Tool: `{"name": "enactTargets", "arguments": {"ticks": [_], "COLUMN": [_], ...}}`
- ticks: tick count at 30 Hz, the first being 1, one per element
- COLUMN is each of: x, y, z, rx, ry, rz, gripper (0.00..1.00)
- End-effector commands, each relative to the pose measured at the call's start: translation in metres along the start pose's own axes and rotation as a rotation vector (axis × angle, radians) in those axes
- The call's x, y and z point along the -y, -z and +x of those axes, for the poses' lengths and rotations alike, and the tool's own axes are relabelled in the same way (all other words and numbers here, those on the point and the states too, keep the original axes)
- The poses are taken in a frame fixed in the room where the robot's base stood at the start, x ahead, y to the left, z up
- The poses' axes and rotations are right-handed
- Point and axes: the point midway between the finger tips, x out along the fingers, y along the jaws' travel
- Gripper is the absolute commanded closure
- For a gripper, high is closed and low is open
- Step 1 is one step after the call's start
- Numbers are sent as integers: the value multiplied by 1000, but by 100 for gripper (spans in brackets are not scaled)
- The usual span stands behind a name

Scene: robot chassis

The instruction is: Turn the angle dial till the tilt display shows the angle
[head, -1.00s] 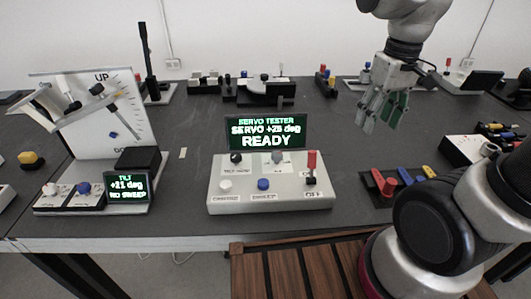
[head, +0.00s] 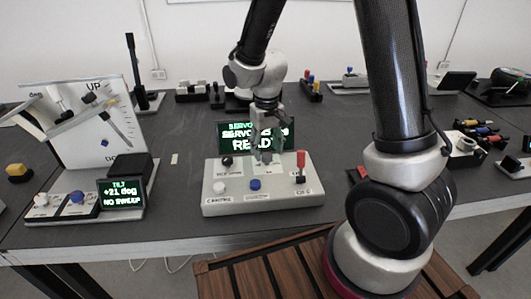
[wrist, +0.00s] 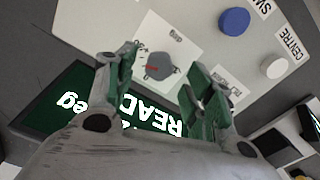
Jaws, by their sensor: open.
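The tilt display (head: 122,196) at the left reads TILT +21 deg, NO SWEEP. The servo tester box (head: 232,199) stands at the table's front middle, its screen (head: 228,137) partly hidden behind my gripper. In the earlier head view that screen reads SERVO +25 deg READY. A grey dial with a red mark (wrist: 160,66) shows on the box in the wrist view, on a white label, between my fingers and a little beyond their tips. In the head view my gripper (head: 266,158) hides most of it. My gripper also shows in the wrist view (wrist: 160,62), open and empty.
The box also has a black knob (head: 226,161), a white button (head: 219,187), a blue button (head: 254,184) and a red-handled lever (head: 301,160). The tilt rig's plate (head: 100,120) stands at the left. Free table lies between rig and box.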

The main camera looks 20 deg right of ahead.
Motion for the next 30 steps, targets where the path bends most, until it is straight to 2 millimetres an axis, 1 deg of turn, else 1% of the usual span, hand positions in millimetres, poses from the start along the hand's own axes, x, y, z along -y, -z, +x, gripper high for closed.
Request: {"name": "enactTargets", "arguments": {"ticks": [1,3,6,14,17,21,22,30], "x": [0,0,0,0,0,0,0,0], "y": [0,0,0,0,0,0,0,0], "z": [7,15,20,22,22,22,22,22], "rx": [3,2,1,0,0,0,0,0], "ry": [-1,-1,0,0,0,0,0,0], "rz": [0,0,0,-1,-1,-1,-1,-55], "gripper": [47,47,47,47,64,89,94,94]}}
